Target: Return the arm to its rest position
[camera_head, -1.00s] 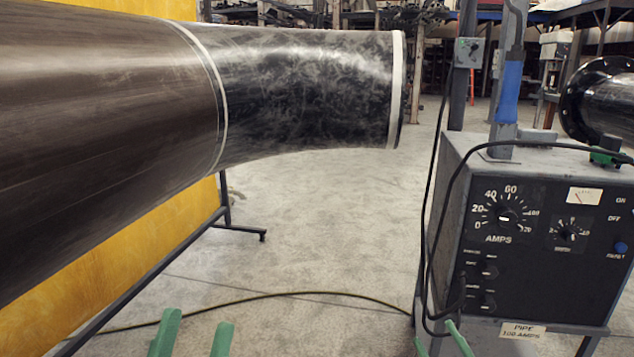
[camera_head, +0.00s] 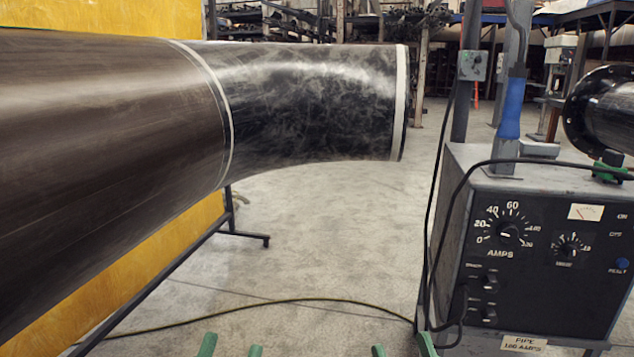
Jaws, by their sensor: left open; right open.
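My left gripper (camera_head: 231,349) shows at the bottom edge, left of centre. Only its two green fingertips are visible, apart and with nothing between them. My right gripper (camera_head: 403,348) shows at the bottom edge, right of centre, also as two separated green fingertips with nothing between them. Both arms are below the picture. A large dark pipe (camera_head: 100,140) runs in from the left and ends in a black bend (camera_head: 310,105) with a pale rim. Both grippers appear clear of the pipe.
A welding machine (camera_head: 545,260) with dials stands at the right, with black cables (camera_head: 430,220) on its left side. A dark stand (camera_head: 190,250) is under the pipe. A cable (camera_head: 290,301) lies on the open concrete floor. A flanged pipe (camera_head: 595,108) is at the far right.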

